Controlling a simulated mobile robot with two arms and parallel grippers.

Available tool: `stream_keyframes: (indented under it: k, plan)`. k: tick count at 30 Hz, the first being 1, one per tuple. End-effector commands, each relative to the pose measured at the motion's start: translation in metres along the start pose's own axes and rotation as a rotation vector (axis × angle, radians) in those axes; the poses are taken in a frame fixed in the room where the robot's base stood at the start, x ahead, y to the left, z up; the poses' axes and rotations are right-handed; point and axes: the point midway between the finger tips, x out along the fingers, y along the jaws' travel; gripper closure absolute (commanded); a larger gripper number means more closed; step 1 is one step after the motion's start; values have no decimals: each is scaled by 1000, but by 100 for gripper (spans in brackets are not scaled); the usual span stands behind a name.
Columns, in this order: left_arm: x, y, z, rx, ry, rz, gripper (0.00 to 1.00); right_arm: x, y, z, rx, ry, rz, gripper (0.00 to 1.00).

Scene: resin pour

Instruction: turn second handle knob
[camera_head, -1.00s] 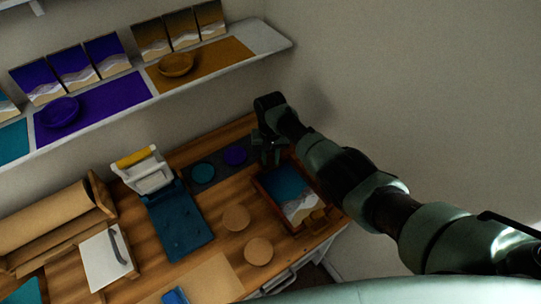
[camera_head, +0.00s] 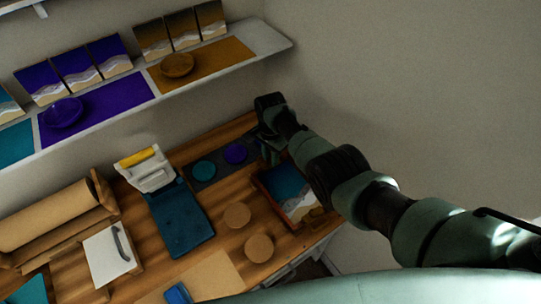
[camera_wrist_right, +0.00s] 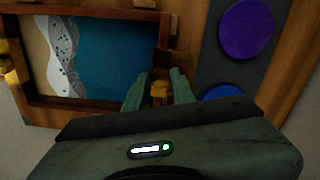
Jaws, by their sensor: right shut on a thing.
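A wood-framed tray (camera_head: 267,193) holds a blue, white and sand beach picture and lies at the right end of the workbench. One golden handle knob (camera_head: 317,214) is on its near side; in the right wrist view this knob (camera_wrist_right: 8,70) is at the left edge. The other golden knob (camera_wrist_right: 160,90) is on the tray's opposite side. My right gripper (camera_wrist_right: 160,92) is shut on it, with a green finger on each side. My right arm hides part of the tray in the head view. My left gripper is not in view.
A dark strip with a teal disc (camera_head: 204,170) and a purple disc (camera_head: 236,153) lies beside the tray. Two round wooden discs (camera_head: 237,215) lie left of it. A white device with a blue bed (camera_head: 180,218) stands farther left. A wall rises behind the bench.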

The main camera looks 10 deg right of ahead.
Motion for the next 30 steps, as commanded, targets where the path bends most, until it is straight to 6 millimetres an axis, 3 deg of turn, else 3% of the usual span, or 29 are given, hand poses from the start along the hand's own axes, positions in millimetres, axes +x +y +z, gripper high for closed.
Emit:
stream_keyframes:
  k: [18,19,21,30]
  plan:
    - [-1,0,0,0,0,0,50,-2,-1,-2,42,3,-3,100]
    - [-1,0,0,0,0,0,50,-2,-1,-2,42,3,-3,70]
    - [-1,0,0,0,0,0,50,-2,-1,-2,41,3,-3,53]
    - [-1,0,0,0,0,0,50,-1,0,-1,41,1,-1,53]
